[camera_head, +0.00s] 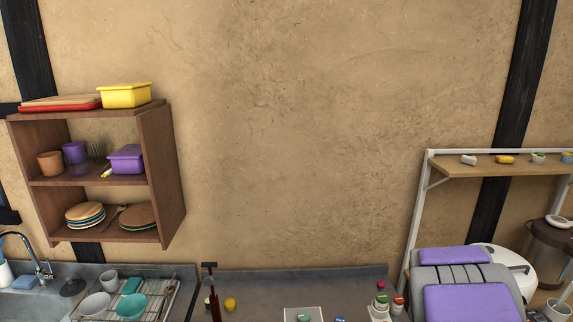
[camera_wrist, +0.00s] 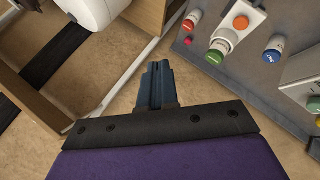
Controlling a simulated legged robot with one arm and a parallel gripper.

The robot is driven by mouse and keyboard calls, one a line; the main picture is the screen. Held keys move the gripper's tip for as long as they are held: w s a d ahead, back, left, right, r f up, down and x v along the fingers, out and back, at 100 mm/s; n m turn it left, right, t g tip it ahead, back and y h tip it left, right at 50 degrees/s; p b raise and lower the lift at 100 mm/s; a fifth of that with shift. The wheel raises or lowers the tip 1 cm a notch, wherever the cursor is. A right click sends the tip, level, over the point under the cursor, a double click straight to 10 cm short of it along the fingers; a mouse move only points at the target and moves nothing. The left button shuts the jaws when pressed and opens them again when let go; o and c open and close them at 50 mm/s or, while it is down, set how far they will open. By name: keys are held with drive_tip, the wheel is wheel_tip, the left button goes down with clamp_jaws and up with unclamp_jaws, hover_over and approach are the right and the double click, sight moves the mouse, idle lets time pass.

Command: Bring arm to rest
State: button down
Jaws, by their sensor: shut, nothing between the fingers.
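My gripper (camera_wrist: 155,72) shows in the wrist view as dark blue fingers sticking out from a black plate with a purple body behind it. The fingers are together, with nothing held between them. They point up the picture over the tan floor, to the left of a grey counter (camera_wrist: 265,75), and appear clear of it. In the head view, purple and grey parts of my arm show at the lower right; the fingers cannot be seen there.
The head view shows a brown wall shelf (camera_head: 160,170) with boxes and plates, a dish rack (camera_head: 160,305) on the counter, and a white-framed shelf (camera_head: 480,168) at right. In the wrist view, shakers (camera_wrist: 222,48) and jar-like items stand on the counter. The middle wall is bare.

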drive_tip(key=s+a+r+m+g+h+b, duration=0.1)
drive_tip(key=s+a+r+m+g, duration=0.1)
drive_tip(key=s, duration=0.5)
drive_tip(key=s+a+r+m+g, duration=0.1)
drive_tip(key=s+a+r+m, duration=0.15)
drive_tip(key=s, duration=0.35)
drive_tip(key=s+a+f+g+y+b, duration=0.1)
drive_tip(key=s+a+g+y, duration=0.2)
drive_tip(key=s+a, duration=0.7)
drive_tip(key=s+a+f+m+g+y+b, duration=0.1)
drive_tip(key=s+a+g+y, duration=0.2)
drive_tip(key=s+a, duration=0.7)
drive_tip(key=s, duration=0.9)
drive_tip(key=shift+a+f+g, duration=0.3)
drive_tip(key=shift+a+f, duration=0.05)
drive_tip(key=shift+a, duration=0.05)
drive_tip(key=shift+d+m, duration=0.15)
drive_tip(key=shift+m, duration=0.1)
